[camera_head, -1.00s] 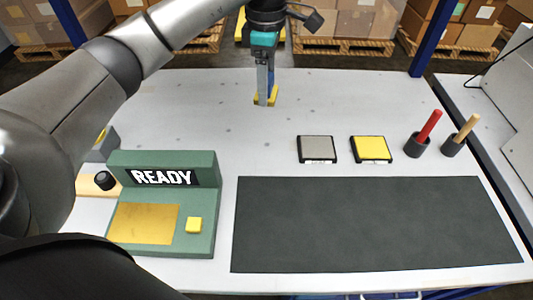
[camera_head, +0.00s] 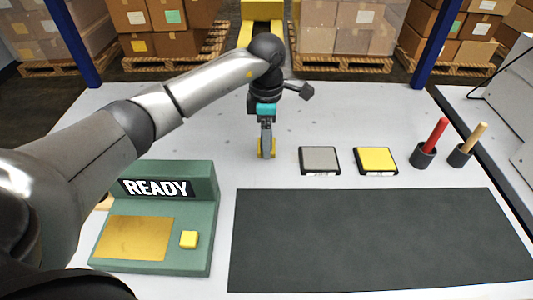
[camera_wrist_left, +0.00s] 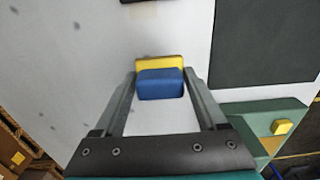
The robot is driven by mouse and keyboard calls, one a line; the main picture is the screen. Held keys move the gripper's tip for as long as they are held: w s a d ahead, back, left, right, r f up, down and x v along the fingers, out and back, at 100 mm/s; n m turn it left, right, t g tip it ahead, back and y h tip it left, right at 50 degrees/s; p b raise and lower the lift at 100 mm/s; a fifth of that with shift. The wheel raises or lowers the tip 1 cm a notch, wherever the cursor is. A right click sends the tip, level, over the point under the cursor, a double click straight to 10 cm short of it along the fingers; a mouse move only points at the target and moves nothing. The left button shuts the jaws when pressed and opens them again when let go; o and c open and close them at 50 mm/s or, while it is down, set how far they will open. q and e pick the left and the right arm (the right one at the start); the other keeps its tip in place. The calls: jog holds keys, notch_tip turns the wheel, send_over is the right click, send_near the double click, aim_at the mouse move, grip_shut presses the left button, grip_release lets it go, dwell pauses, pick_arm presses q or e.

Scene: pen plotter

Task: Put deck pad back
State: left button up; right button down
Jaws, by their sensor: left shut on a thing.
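My left gripper (camera_head: 266,154) is low over the white table, to the left of the grey pad. It is shut on a small block, yellow (camera_head: 273,147) in the head view. In the left wrist view the block shows a blue part (camera_wrist_left: 160,86) and a yellow part (camera_wrist_left: 160,62) between the two fingers. I cannot tell whether the block touches the table. A grey pad (camera_head: 320,158) and a yellow pad (camera_head: 376,158) in black trays lie to the right of the gripper. I cannot tell which thing is the deck pad. My right gripper is out of view.
A green console (camera_head: 205,225) with a READY display, gold plate and yellow button stands at front left. A dark mat (camera_head: 380,240) covers the front right. Red (camera_head: 434,135) and tan (camera_head: 472,138) sticks stand in black cups. The table's back left is clear.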

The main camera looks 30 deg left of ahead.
pick_arm(q)
jog(key=shift+f, duration=0.65)
jog(key=shift+f+b, duration=0.5)
jog(key=shift+f, duration=1.15)
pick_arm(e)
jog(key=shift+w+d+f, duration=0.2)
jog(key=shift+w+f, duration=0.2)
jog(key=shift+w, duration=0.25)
pick_arm(q)
jog(key=shift+f, duration=0.15)
jog(key=o, duration=1.2)
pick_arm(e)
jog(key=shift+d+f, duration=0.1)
pick_arm(q)
jog(key=shift+o, duration=0.2)
